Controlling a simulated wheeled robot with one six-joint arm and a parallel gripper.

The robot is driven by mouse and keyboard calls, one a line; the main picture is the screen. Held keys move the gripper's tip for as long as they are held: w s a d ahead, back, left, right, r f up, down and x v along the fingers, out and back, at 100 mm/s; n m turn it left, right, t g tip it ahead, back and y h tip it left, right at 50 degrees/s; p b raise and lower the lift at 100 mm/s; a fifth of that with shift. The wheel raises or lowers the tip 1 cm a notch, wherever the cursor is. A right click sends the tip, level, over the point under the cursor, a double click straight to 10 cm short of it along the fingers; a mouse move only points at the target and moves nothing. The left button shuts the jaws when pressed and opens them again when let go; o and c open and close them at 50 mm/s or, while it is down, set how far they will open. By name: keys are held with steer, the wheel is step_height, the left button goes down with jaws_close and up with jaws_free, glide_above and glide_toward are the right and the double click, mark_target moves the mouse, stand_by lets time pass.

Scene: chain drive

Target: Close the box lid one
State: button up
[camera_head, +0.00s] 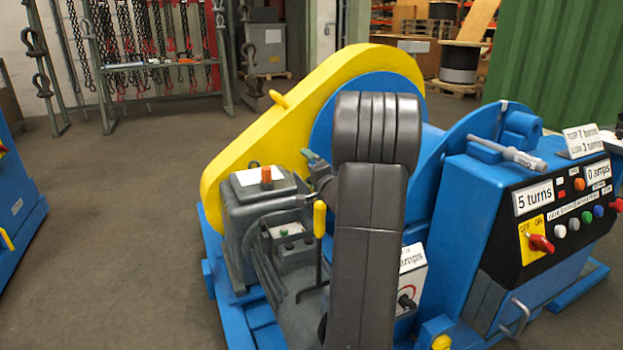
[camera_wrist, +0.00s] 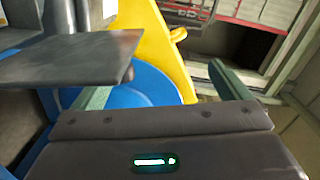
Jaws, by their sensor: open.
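A flat dark grey plate (camera_wrist: 75,62), which may be the box lid, juts in from the left in the wrist view. Its edge lies close to the left finger; I cannot tell whether they touch. My gripper (camera_wrist: 165,88) is open, its two green-grey fingers wide apart with nothing seen between them. In the head view, a grey-green box (camera_head: 243,208) with a white plate and orange knob on top stands left of my dark arm. My arm hides most of the gripper there. I cannot tell for sure which part is lid one or how far open it is.
A yellow chain guard (camera_head: 235,125) and blue disc stand behind my arm. A blue control console (camera_head: 480,190) with buttons and a red switch is at right. A yellow-handled lever (camera_head: 320,219) stands close to my arm. The floor (camera_head: 110,230) at left is clear.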

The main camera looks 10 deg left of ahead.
steer(key=shift+o, duration=0.4)
steer(key=r, duration=0.4)
steer(key=w+r+p, duration=0.1)
steer(key=r, duration=0.1)
steer(key=shift+a, duration=0.15)
steer(key=f, duration=0.1)
steer(key=s+f, duration=0.1)
steer(key=f, duration=0.1)
steer(key=shift+s+d+f, duration=0.25)
steer(key=shift+f, duration=0.1)
steer(key=shift+b+v, duration=0.6)
steer(key=shift+v, duration=0.35)
steer(key=c, duration=0.8)
steer(key=shift+f+b+v, duration=0.2)
steer(key=shift+b+v, duration=0.8)
steer(key=shift+v, duration=1.35)
steer(key=shift+f+b+v, duration=0.2)
steer(key=shift+b+v, duration=0.75)
steer(key=shift+v, duration=1.4)
steer(key=shift+f+b+v, duration=0.2)
steer(key=shift+b+v, duration=0.8)
steer(key=shift+v, duration=1.35)
steer(key=shift+c, duration=0.2)
steer(key=shift+s+b, duration=0.1)
steer(key=shift+b, duration=0.3)
